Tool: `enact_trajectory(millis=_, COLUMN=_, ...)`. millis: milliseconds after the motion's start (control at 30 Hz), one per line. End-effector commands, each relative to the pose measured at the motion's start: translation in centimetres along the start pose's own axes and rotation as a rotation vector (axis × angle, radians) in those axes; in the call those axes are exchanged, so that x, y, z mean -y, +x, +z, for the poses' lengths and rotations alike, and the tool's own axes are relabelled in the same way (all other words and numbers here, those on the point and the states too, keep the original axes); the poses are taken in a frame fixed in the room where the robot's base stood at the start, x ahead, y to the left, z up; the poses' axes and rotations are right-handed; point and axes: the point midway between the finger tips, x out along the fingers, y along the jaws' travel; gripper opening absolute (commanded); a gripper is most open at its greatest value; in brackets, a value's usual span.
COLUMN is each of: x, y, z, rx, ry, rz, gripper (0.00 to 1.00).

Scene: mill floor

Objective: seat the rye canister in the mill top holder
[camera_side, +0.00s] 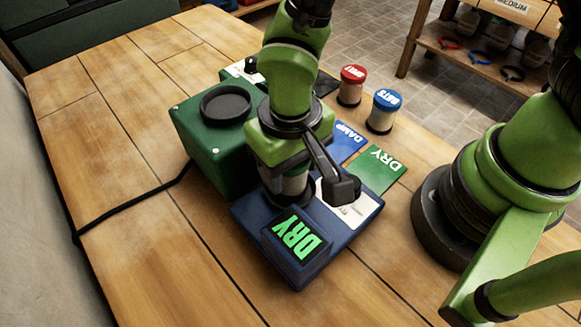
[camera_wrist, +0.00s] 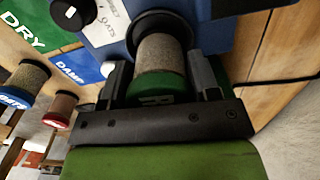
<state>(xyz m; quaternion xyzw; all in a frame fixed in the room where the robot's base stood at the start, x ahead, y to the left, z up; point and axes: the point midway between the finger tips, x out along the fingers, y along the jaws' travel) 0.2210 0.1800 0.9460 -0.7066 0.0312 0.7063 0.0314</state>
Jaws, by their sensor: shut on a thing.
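The rye canister, grainy with a green lid (camera_wrist: 155,87), is between the fingers of my gripper (camera_wrist: 156,78) in the wrist view. Its far end is at a dark round socket on the blue meter (camera_wrist: 225,8); I cannot tell whether it rests in it. In the side view my gripper (camera_side: 284,172) is over the blue meter (camera_side: 247,218), whose display (camera_side: 296,236) reads DRY in green; the canister (camera_side: 293,188) shows partly below it. The mill appears to be the green box (camera_side: 208,150) to the left, with a black round holder (camera_side: 226,103) on top, which looks empty.
A red-lidded canister (camera_side: 350,88) and a blue-lidded OATS canister (camera_side: 382,112) stand behind. A blue DAMP card (camera_side: 349,139) and a green DRY card (camera_side: 376,168) lie behind the meter. A black cable (camera_side: 130,207) crosses the table left of the green box.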

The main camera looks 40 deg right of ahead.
Motion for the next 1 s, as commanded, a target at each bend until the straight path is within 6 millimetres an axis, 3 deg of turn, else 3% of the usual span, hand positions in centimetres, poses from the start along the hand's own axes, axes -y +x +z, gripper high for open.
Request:
enact_trajectory(millis=300, x=0.1, y=-5.8, z=-0.1, rx=-0.005, ry=0.000, rz=-0.005, gripper=0.21)
enact_trajectory(millis=533, x=0.3, y=-8.6, z=-0.7, rx=-0.003, ry=0.017, rz=-0.002, gripper=0.21)
enact_trajectory(millis=1000, x=2.3, y=-12.9, z=-10.2, rx=-0.005, ry=0.288, rz=0.007, gripper=0.21)
